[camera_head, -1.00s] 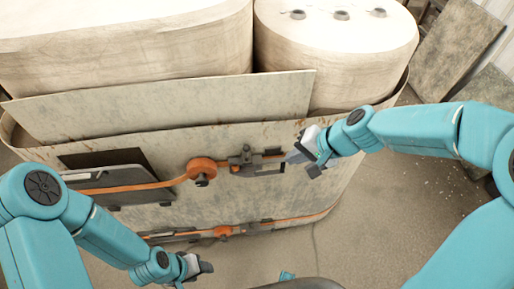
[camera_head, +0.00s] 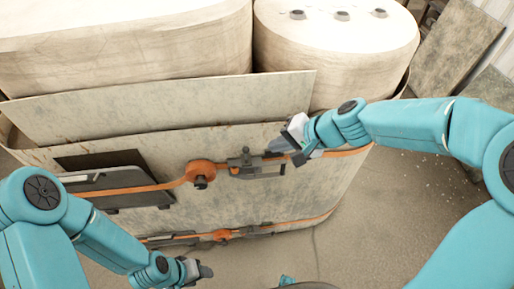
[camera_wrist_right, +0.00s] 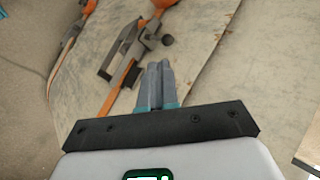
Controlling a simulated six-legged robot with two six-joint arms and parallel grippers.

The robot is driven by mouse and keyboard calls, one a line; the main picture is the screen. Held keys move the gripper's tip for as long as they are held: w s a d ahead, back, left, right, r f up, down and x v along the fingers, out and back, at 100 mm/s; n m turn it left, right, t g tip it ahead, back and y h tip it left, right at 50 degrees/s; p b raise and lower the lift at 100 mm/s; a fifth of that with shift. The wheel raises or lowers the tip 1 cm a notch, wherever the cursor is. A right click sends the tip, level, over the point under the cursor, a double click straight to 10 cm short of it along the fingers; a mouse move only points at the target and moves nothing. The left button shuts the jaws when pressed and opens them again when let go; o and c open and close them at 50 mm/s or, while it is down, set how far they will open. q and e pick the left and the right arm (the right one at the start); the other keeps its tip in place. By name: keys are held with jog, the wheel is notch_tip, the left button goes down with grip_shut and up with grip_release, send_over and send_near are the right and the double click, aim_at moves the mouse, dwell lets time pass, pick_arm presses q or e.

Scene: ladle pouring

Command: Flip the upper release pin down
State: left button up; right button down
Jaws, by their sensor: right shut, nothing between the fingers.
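The upper latch with its release pin (camera_head: 246,157) sits on the upper orange strap of the large pale container. A dark upright piece stands up on the latch; I cannot tell exactly how the pin is turned. The latch also shows in the right wrist view (camera_wrist_right: 138,48), with a small dark knob on its right. My right gripper (camera_head: 275,147) is shut and empty, just right of the latch. Its paired fingertips (camera_wrist_right: 155,70) point at the latch; contact is unclear. My left gripper (camera_head: 205,271) hangs low, away from the latch, its fingers too small to judge.
A round orange ratchet (camera_head: 201,172) sits left of the latch. A dark-framed panel (camera_head: 115,182) lies farther left. A lower orange strap (camera_head: 222,235) crosses below. Two large pale rolls (camera_head: 335,55) stand behind the container wall. The floor at right (camera_head: 400,215) is clear.

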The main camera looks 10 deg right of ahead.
aim_at(246, 154)
jog(key=x, duration=0.7)
jog(key=shift+w+a+b, duration=0.3)
jog(key=shift+a, duration=0.1)
jog(key=shift+r, duration=0.1)
notch_tip(246, 154, down, 2)
jog(key=b, duration=0.2)
jog(key=shift+b, duration=0.4)
